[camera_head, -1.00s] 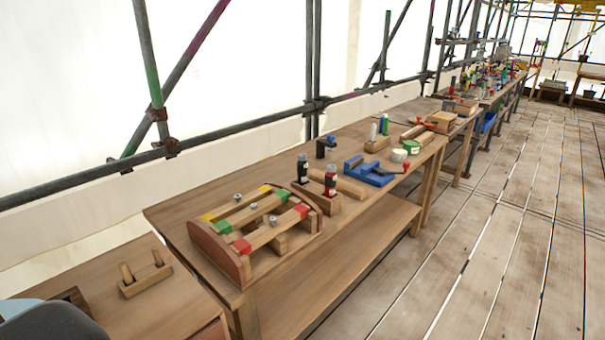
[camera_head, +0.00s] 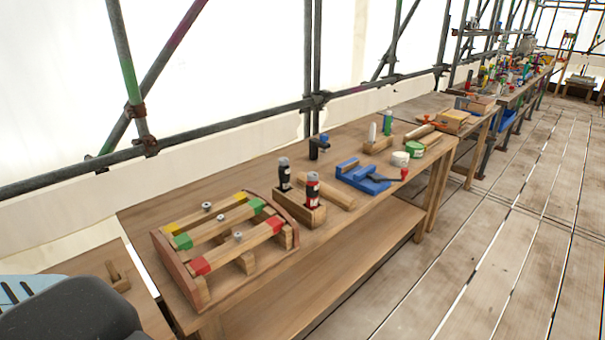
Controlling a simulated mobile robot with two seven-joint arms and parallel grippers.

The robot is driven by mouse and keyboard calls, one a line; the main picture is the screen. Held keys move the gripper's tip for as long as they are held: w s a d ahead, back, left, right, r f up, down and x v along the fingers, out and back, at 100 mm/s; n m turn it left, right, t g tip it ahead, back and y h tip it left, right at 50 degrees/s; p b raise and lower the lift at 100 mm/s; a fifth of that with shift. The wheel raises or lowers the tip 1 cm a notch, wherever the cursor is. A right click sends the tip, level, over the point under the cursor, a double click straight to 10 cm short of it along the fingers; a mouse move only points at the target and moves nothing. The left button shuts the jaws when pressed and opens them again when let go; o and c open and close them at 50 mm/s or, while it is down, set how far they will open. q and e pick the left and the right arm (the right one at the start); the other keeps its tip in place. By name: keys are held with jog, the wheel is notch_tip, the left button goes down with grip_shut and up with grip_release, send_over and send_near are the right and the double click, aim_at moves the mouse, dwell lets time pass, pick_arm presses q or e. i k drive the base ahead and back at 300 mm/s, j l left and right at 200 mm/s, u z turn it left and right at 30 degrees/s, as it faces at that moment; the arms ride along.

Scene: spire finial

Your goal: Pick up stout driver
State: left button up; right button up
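Two stubby upright tools, one with a black handle (camera_head: 284,174) and one with a red and black handle (camera_head: 312,189), stand in a small wooden block holder (camera_head: 313,215) on the workbench. They look like drivers, but I cannot tell which is the stout driver. Their lower ends are hidden in the holder. Neither of my grippers is in view. Only a dark grey and light blue part of my own body shows at the bottom left.
A wooden rack with coloured bars (camera_head: 178,267) stands left of the holder on the workbench (camera_head: 145,212). A wooden bar (camera_head: 327,192), a blue vise (camera_head: 361,177) and a black clamp-like tool (camera_head: 315,150) are close by. Free plank floor (camera_head: 450,260) lies at right.

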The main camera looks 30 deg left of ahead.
aim_at(285, 172)
jog(key=i+l, duration=0.2)
jog(key=i, duration=0.25)
jog(key=i+l, duration=0.2)
jog(key=i, duration=0.25)
jog(key=i+l, duration=0.2)
jog(key=i, duration=0.25)
jog(key=i+l, duration=0.2)
jog(key=i, duration=0.25)
jog(key=i+l, duration=0.2)
jog(key=i, duration=0.25)
jog(key=i+l, duration=0.2)
jog(key=i, duration=0.25)
jog(key=i+l, duration=0.2)
jog(key=i, duration=0.25)
jog(key=u, duration=2.6)
